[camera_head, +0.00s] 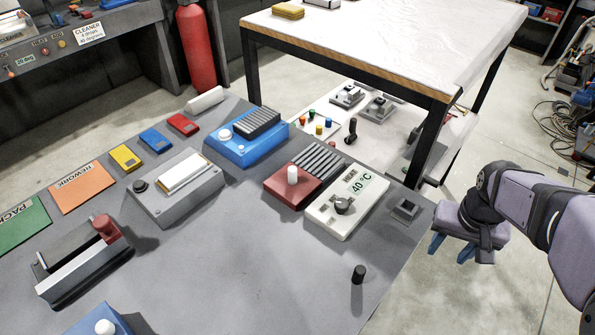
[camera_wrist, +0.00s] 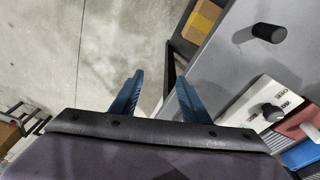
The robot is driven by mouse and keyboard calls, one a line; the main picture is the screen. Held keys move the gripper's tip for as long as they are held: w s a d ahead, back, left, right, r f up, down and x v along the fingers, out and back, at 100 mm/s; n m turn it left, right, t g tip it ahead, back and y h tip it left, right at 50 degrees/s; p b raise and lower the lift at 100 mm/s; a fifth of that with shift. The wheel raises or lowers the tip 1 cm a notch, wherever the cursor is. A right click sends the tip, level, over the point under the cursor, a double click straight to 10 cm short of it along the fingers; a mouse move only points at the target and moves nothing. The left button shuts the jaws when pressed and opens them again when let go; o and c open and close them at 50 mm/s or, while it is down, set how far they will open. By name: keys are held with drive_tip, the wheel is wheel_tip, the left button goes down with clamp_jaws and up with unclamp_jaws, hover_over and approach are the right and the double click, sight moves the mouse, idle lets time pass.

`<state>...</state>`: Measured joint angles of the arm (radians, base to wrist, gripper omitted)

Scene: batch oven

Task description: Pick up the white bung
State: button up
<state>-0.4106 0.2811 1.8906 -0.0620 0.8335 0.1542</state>
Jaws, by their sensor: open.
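A small white upright cylinder, which I take to be the white bung (camera_head: 292,175), stands on the red block with dark ribs (camera_head: 290,192) near the middle of the grey table in the head view. In the wrist view my gripper (camera_wrist: 160,82) is open and empty, over the concrete floor beside the table edge.
The white 40 °C dial box (camera_head: 345,207) lies between my gripper and the red block. A blue ribbed block (camera_head: 247,140) sits behind it. A white-topped table (camera_head: 385,40) stands beyond.

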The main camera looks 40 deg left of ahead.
drive_tip(key=w+a+r+n, duration=0.1)
drive_tip(key=w+a+r, duration=0.15)
drive_tip(key=a, duration=0.85)
drive_tip(key=r+n+t+y+p, duration=0.2)
drive_tip(key=n+y+p, duration=0.1)
drive_tip(key=n+p, duration=0.1)
hover_over(292, 169)
drive_tip(key=s+d, duration=0.2)
drive_tip(key=shift+p+x, duration=0.3)
drive_tip(key=shift+x, duration=0.8)
drive_tip(key=p+x, duration=0.2)
drive_tip(key=shift+w+a+f+p, duration=0.15)
drive_tip(key=shift+f+p, duration=0.1)
drive_tip(key=shift+p, duration=0.15)
drive_tip(key=shift+p+x, duration=0.45)
drive_tip(key=shift+x, duration=0.8)
clamp_jaws()
